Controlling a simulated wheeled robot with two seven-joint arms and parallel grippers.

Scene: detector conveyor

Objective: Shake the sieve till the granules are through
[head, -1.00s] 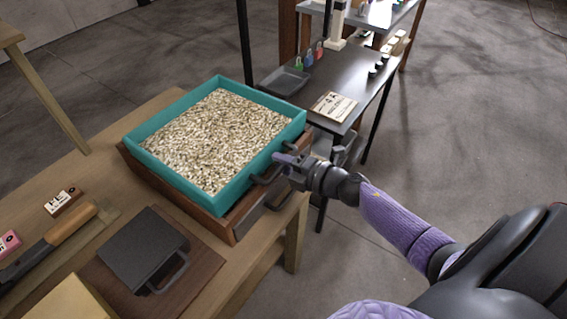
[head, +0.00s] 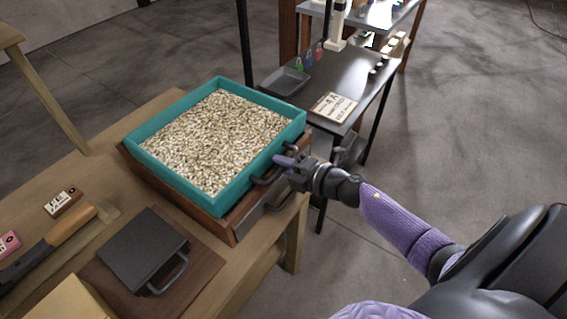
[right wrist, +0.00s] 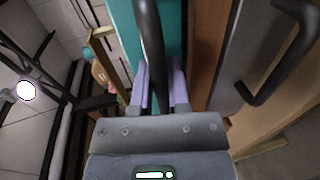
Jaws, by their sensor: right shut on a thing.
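The sieve is a teal square frame (head: 275,150) full of pale beige granules (head: 212,135). It sits on top of a brown wooden box (head: 222,229) on the wooden table. My right gripper (head: 279,167) is at the sieve's right side, shut on its dark handle (head: 262,179). In the right wrist view, the purple fingers of my right gripper (right wrist: 161,88) close around the dark handle bar (right wrist: 150,40), with the teal wall (right wrist: 172,25) just beyond. The sieve's mesh and the inside of the box are hidden. My left gripper is not in view.
The box has a grey drawer front with its own handle (head: 280,197) just below my right gripper. A dark lidded case (head: 142,248) and a wood-handled tool (head: 72,224) lie at front left. A dark table (head: 350,78) with a tray (head: 284,81) stands behind.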

